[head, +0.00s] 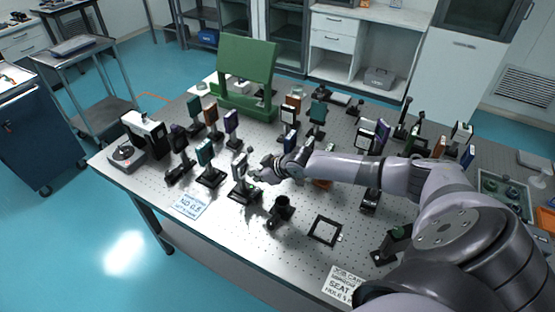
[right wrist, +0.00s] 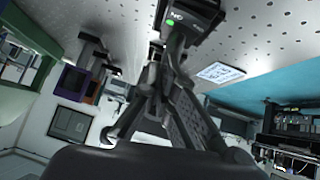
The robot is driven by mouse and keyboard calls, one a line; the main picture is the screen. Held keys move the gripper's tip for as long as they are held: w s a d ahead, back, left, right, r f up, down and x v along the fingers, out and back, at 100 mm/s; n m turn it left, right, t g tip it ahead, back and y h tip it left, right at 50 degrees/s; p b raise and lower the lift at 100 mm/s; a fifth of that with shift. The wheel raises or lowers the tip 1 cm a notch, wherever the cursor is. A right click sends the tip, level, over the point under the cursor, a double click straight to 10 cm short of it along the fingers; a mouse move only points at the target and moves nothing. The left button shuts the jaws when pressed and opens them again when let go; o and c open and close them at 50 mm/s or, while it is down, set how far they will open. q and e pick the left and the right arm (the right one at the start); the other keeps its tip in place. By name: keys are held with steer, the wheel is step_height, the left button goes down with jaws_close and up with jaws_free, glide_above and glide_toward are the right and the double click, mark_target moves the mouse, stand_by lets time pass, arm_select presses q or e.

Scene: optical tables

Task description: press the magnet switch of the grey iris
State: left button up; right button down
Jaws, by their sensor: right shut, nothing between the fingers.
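A grey upright optic (head: 240,168) on a black base (head: 242,194), which looks like the grey iris, stands near the front left of the optical table. My right gripper (head: 257,175) is shut and empty, close beside its right side. In the right wrist view the shut fingertips (right wrist: 170,48) are at a black base (right wrist: 192,14) with a small lit green spot (right wrist: 169,22) and pale lettering. I cannot tell whether the fingers touch it. The switch itself cannot be made out for certain. My left gripper is not in view.
A short black cylinder mount (head: 281,208) is in front right. A printed card (head: 190,205) lies at the front edge. A green frame (head: 246,75) stands behind. Several other mounts crowd the table.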

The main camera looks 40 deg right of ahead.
steer(key=d+b+v, duration=0.1)
steer(key=b+v, duration=0.1)
steer(key=v, duration=0.7)
steer(key=shift+d+b, duration=0.35)
steer(key=shift+d, duration=0.1)
